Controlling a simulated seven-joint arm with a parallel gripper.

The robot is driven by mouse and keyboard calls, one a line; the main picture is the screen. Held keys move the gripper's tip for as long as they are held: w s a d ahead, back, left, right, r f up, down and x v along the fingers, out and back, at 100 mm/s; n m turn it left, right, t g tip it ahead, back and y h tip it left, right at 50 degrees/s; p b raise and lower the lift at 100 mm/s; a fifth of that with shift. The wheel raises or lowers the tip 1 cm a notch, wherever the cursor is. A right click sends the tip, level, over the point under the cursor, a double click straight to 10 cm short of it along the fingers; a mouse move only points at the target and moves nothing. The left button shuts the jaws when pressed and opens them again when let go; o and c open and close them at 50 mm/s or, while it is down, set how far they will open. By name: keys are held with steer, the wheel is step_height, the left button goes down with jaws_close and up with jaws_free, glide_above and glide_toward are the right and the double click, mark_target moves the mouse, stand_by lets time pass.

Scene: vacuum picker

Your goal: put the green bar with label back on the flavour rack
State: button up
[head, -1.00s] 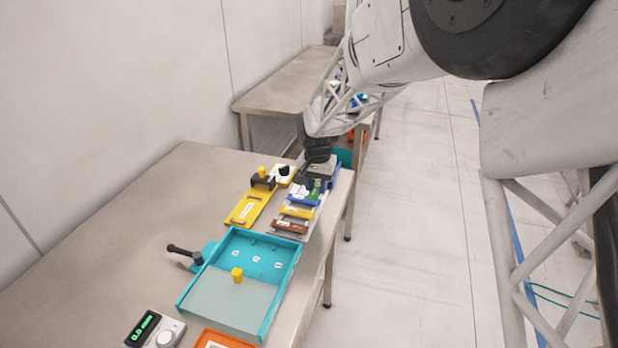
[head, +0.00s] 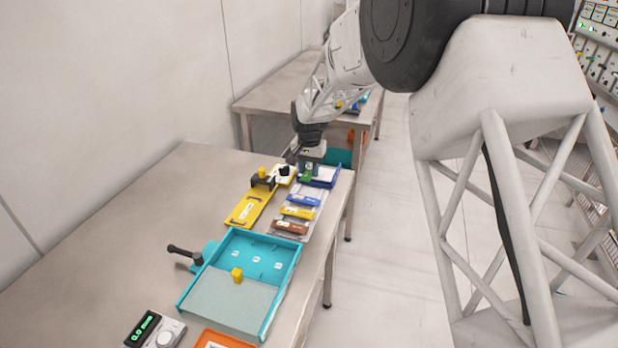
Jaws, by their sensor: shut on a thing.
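My gripper (head: 308,165) is at the far end of the near table, fingers pointing down. It is shut on the green bar (head: 306,174), of which only a small part shows below and between the gripper parts; its label is not clear. The flavour rack (head: 310,190) is a grey strip on the table's right side. It bears a blue bar (head: 303,200), a yellow bar (head: 297,212) and a brown bar (head: 290,227), each with a pale label. The green bar is at the rack's far end, beyond the blue bar. I cannot tell whether it touches the rack.
A blue tray (head: 329,183) is right beside my gripper. A yellow fixture (head: 243,212) with a black clamp lies left of the rack. The table's left part is clear.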

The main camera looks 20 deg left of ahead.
mark_target(309, 170)
steer(key=shift+f, duration=1.75)
steer(key=shift+f, duration=0.6)
steer(key=o, duration=1)
steer(key=shift+r, duration=0.1)
step_height(309, 170, up, 13)
stand_by(0.3)
